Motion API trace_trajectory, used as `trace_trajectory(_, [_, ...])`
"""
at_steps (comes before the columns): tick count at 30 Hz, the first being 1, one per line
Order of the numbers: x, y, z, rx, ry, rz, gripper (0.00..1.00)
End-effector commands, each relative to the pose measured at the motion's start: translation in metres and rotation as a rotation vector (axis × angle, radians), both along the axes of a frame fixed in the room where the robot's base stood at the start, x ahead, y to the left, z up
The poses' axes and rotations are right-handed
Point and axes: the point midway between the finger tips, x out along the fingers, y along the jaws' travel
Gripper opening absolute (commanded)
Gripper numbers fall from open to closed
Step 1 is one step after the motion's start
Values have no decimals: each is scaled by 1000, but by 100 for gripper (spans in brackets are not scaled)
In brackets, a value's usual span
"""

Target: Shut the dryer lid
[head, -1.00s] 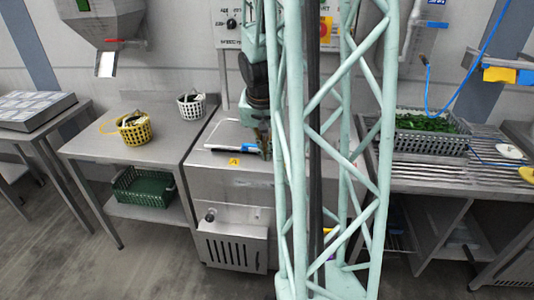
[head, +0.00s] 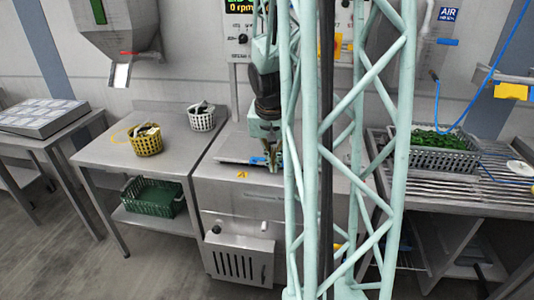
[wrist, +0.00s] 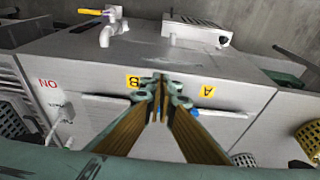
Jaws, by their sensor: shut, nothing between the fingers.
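The dryer is the steel cabinet (head: 228,192) in the middle of the head view, partly hidden by my column. A thin, flat lid-like panel with a dark and blue front edge (head: 240,160) lies low on its top. I cannot tell whether it is fully down. My gripper (head: 271,166) is shut and empty, pointing down at the front part of the cabinet top. Contact cannot be judged.
A table on the left holds a yellow basket (head: 146,140) and a white basket (head: 201,117), with a green crate (head: 152,195) below. On the right, a crate of greens (head: 438,152) stands on a slatted rack (head: 450,183). A control panel (head: 243,34) is behind.

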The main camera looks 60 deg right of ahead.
Motion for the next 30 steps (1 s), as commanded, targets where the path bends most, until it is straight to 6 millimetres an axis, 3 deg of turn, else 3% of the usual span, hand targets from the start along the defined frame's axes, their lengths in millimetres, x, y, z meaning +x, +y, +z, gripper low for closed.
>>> trace_trajectory(30, [65, -65, 79, 86, 49, -7, 0])
